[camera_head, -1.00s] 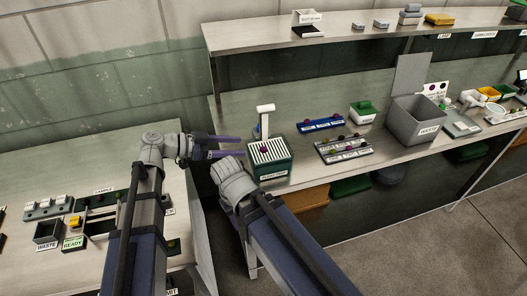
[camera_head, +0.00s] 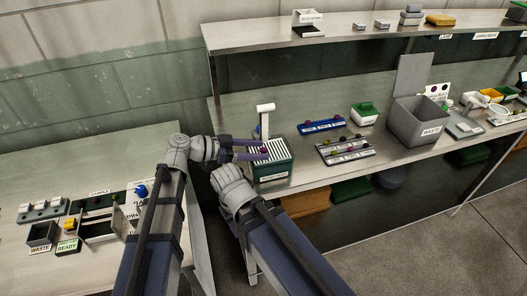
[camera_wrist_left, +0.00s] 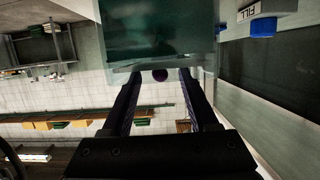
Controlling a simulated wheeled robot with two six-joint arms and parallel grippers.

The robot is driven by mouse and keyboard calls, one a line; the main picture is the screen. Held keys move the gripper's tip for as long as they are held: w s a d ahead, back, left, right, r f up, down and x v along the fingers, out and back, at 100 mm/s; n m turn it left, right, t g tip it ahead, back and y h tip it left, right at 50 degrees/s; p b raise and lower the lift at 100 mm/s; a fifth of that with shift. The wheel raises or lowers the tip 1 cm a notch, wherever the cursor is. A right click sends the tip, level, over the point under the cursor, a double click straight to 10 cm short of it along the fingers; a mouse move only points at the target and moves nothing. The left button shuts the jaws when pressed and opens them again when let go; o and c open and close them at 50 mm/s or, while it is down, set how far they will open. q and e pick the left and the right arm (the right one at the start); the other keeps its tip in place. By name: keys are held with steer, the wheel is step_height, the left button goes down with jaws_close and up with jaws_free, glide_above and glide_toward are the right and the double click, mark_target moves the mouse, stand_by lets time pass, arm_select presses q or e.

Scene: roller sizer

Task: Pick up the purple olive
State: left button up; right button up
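The purple olive (camera_head: 265,150) sits on the white slatted top of the green roller sizer (camera_head: 271,172). It also shows in the left wrist view (camera_wrist_left: 160,75), small and dark, between the fingertips and beside the green box wall. My left gripper (camera_head: 263,150) reaches in from the left over the slatted top. Its fingers are apart, one on each side of the olive, with a gap to the olive on both sides in the left wrist view (camera_wrist_left: 159,77). My right arm stands in front of the sizer; its fingers do not show.
A white post (camera_head: 264,122) stands behind the sizer. To the right are a blue tray (camera_head: 321,127), a grey tray with dark olives (camera_head: 345,149) and a grey waste bin (camera_head: 418,123). A shelf (camera_head: 350,30) runs above. The left bench (camera_head: 60,180) holds labelled boxes.

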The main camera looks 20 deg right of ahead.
arm_select(q)
steer(key=c, duration=0.8)
steer(key=shift+c, duration=0.3)
steer(key=shift+r, duration=0.1)
step_height(320, 180, up, 18)
steer(key=p, duration=1.8)
